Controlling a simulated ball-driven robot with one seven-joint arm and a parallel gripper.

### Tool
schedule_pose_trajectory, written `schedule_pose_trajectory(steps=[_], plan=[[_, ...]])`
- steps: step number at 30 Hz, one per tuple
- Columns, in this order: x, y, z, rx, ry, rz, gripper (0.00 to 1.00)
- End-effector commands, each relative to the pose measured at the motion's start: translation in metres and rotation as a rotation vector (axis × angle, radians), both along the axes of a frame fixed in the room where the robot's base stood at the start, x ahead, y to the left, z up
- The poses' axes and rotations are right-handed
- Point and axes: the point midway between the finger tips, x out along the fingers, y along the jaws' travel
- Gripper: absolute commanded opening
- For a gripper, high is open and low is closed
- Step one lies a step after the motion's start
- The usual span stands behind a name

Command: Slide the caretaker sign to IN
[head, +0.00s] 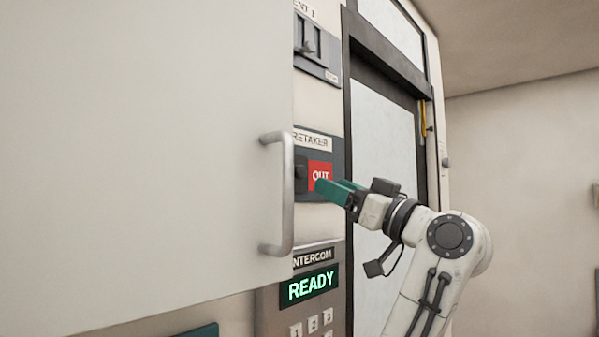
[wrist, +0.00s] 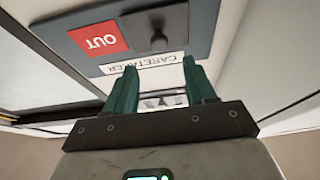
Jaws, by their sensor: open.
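The caretaker sign (head: 337,150) is a dark grey wall panel, partly hidden behind the open door in the head view. It shows a red OUT plate (head: 318,170) and a dark slider knob (head: 300,175) to its left. In the wrist view the sign (wrist: 200,25) appears upside down, with the red OUT plate (wrist: 98,39) left of the black knob (wrist: 158,40). My gripper (head: 322,187) has teal fingers in front of the sign's lower part. In the wrist view my gripper (wrist: 159,64) is open and empty, its fingertips apart from the knob.
A large pale door (head: 140,130) with a metal handle (head: 287,195) fills the left of the head view, close to the sign. An intercom (head: 310,290) reading READY sits below the sign. A dark-framed glass door (head: 385,140) stands to the right.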

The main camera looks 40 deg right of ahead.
Motion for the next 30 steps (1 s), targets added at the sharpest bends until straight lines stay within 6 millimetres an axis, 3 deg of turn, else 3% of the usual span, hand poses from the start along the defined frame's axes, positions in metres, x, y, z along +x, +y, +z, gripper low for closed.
schedule_pose_trajectory(steps=[9,15,27,30], plan=[[0.054,0.003,0.025,0.002,0.002,0.003,0.55],[0.076,0.003,0.032,0.002,0.003,0.001,0.55],[0.083,0.003,0.033,0.001,0.002,0.0,0.55],[0.083,0.003,0.033,0.001,0.002,0.0,0.47]])
